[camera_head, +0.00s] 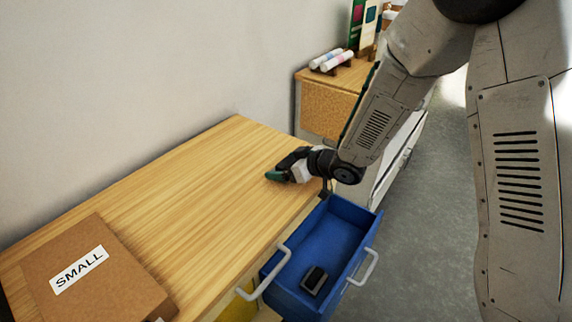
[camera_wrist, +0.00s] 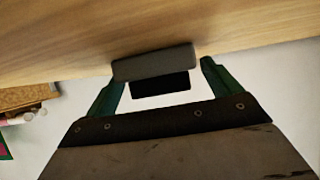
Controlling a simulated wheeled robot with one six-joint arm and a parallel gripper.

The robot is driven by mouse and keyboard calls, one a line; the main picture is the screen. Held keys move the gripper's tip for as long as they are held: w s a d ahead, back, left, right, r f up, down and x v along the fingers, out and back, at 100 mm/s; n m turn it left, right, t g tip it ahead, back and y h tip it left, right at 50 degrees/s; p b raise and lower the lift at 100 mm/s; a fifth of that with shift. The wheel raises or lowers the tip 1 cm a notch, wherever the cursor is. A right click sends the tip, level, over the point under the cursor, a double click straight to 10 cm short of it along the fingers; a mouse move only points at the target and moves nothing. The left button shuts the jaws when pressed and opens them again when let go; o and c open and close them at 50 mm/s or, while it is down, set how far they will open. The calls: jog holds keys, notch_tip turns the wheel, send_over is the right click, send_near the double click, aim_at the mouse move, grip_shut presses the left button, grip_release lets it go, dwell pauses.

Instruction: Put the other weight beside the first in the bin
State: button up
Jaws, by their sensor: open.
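The first weight (camera_head: 314,280), a small dark block, lies in the blue bin (camera_head: 373,222), which looks like a pulled-out drawer with a white handle. The other weight (camera_wrist: 155,66), a dark grey and black block, is at the wooden table top in the wrist view. My gripper (camera_head: 279,172) is low over the right part of the table, near its edge above the bin. In the wrist view its green fingers stand apart, one on each side of the other weight. I cannot tell whether they touch it. In the head view that weight is not clearly distinguishable by my gripper.
A cardboard box (camera_head: 100,292) labelled SMALL sits on the near left of the table (camera_head: 185,190). A second white handle (camera_head: 266,275) juts out beside the bin. A farther cabinet (camera_head: 328,108) holds white rolls (camera_head: 332,60). The table's middle is clear.

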jog(key=shift+d, duration=0.1)
jog(key=v, duration=0.7)
jog(key=shift+s+r, duration=0.3)
jog(key=shift+s, duration=0.15)
